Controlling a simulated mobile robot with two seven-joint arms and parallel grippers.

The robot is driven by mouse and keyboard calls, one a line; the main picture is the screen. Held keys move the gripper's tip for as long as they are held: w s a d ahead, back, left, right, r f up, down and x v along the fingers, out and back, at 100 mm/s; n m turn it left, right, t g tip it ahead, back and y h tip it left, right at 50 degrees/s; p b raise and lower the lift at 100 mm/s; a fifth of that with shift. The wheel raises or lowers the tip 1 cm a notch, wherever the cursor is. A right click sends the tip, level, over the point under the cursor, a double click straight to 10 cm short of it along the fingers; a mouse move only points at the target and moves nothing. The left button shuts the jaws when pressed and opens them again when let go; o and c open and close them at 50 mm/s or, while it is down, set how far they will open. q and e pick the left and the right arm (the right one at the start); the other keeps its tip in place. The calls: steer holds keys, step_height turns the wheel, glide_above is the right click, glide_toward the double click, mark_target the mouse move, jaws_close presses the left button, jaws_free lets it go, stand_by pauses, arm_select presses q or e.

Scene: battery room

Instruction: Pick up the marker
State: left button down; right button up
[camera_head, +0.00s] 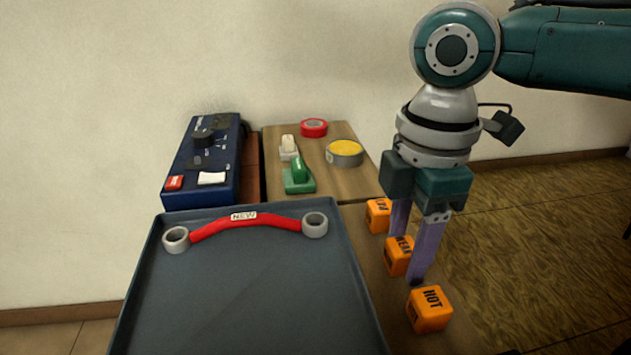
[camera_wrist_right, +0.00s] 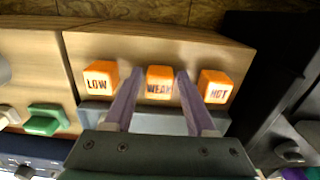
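Three orange cubes with black lettering stand in a row on the wooden table right of the tray; no pen-like marker shows, and I cannot tell which cube the task means. The WEAK cube (camera_head: 398,256) is the middle one and also shows in the right wrist view (camera_wrist_right: 159,80). The HOT cube (camera_head: 429,309) is nearest, and the LOW cube (camera_head: 377,215) (camera_wrist_right: 100,80) is farthest. My right gripper (camera_head: 407,260) points down with its purple fingers open, one on each side of the WEAK cube. Narrow gaps show beside it in the wrist view (camera_wrist_right: 159,74). My left gripper is out of view.
A dark grey tray (camera_head: 250,290) holds a red curved piece (camera_head: 245,225) with grey rings at its ends. Behind it are a blue instrument box (camera_head: 203,160), a green switch (camera_head: 299,177), a white switch (camera_head: 288,148), red tape (camera_head: 314,128) and a yellow-topped disc (camera_head: 344,152).

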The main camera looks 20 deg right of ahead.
jaws_close()
steer(key=shift+r, duration=0.1)
stand_by(0.3)
